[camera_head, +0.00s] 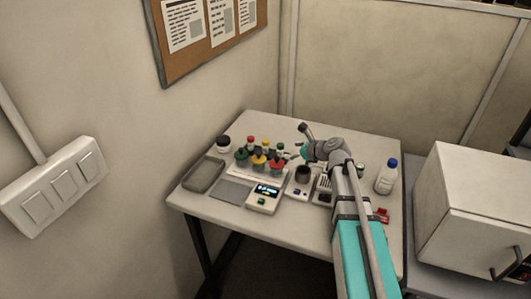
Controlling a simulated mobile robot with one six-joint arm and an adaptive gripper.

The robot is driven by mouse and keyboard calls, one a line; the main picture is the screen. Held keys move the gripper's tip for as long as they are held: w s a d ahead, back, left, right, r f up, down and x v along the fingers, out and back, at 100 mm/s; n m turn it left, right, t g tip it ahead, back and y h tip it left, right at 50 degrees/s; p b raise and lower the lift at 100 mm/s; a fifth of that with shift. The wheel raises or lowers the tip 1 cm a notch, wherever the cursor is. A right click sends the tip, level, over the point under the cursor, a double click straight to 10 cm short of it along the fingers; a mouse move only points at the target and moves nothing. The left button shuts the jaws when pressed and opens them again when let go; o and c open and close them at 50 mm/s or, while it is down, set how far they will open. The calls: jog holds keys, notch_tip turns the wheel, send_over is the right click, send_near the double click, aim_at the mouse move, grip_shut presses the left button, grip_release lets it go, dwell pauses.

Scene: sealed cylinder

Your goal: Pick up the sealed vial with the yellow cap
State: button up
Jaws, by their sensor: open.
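The vial with the yellow cap (259,159) stands upright in the front row of a small cluster of capped vials on the table. Vials with green and red caps stand close on either side of it, and more stand just behind. My gripper (294,155) is just to the right of the cluster, pointing left towards it. It is open and appears empty, apart from the yellow-capped vial. The fingers are small and partly blend with the things behind them.
A device with a lit display (265,196) and a dark cup (303,174) are in front. A blue-capped bottle (386,177) stands right of my arm. The table's front left (215,209) is clear.

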jog(key=shift+w+d+r+m+t, duration=0.15)
jog(key=shift+w+m+t, duration=0.1)
jog(key=shift+w+m, duration=0.35)
jog(key=shift+w+r+m+t, duration=0.1)
jog(key=shift+w+m+t, duration=0.25)
jog(key=shift+m, duration=0.45)
jog(key=shift+w+y+b, duration=0.1)
jog(key=shift+y+b, duration=0.2)
jog(key=b, duration=0.3)
send_near(268, 142)
jog(key=x, duration=0.3)
jog(key=shift+w+f, duration=0.1)
jog(key=shift+f, duration=0.05)
jog(key=shift+w+a+f, duration=0.15)
jog(key=shift+w+a, duration=0.25)
jog(key=shift+a, duration=0.2)
jog(key=shift+b+x, duration=1)
jog(key=shift+x, duration=1.65)
jog(key=shift+d, duration=0.1)
grip_shut()
